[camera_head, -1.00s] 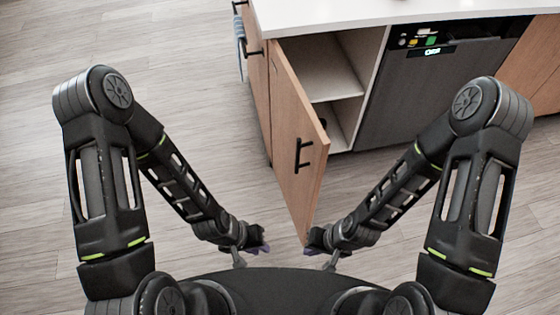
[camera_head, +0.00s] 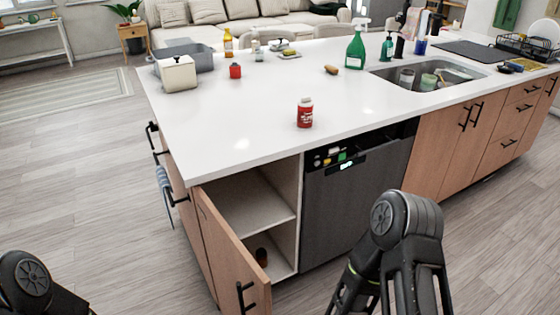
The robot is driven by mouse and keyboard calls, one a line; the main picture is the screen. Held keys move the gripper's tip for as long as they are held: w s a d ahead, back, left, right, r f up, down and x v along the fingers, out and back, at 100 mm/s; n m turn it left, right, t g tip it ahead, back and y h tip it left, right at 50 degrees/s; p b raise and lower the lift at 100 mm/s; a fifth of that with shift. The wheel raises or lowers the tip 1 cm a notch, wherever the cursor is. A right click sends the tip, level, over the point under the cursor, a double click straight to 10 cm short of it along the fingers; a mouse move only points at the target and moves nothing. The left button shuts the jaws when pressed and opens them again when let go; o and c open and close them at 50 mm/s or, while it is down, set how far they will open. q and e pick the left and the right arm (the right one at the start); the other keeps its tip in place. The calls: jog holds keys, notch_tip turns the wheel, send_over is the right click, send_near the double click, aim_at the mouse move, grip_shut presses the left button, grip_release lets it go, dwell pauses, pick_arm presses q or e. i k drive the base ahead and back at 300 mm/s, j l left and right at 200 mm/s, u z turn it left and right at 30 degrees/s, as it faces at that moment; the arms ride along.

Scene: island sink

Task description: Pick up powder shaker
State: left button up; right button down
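A red container with a white lid and white lettering (camera_head: 305,113) stands upright on the white countertop (camera_head: 220,120), near its front edge above the dishwasher. It looks like the powder shaker, though its label is too small to read. Nothing touches it. Only the upper parts of my two arms show, at the lower left and lower right; both grippers are below the picture.
The cabinet door (camera_head: 228,254) stands open, with a small dark item (camera_head: 262,257) on the lower shelf. The counter around the red container is clear.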

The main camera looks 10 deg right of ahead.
aim_at(304, 116)
jog(key=i+l, duration=0.1)
jog(key=l, duration=0.35)
jog(key=i+l, duration=0.1)
jog(key=l, duration=0.4)
jog(key=i+l, duration=0.1)
jog(key=l, duration=0.35)
jog(key=i+l+z, duration=0.1)
jog(key=l, duration=0.35)
jog(key=i+l, duration=0.1)
jog(key=l, duration=0.4)
jog(key=i+l, duration=0.1)
jog(key=l, duration=0.35)
jog(key=i+l, duration=0.15)
jog(key=l, duration=0.3)
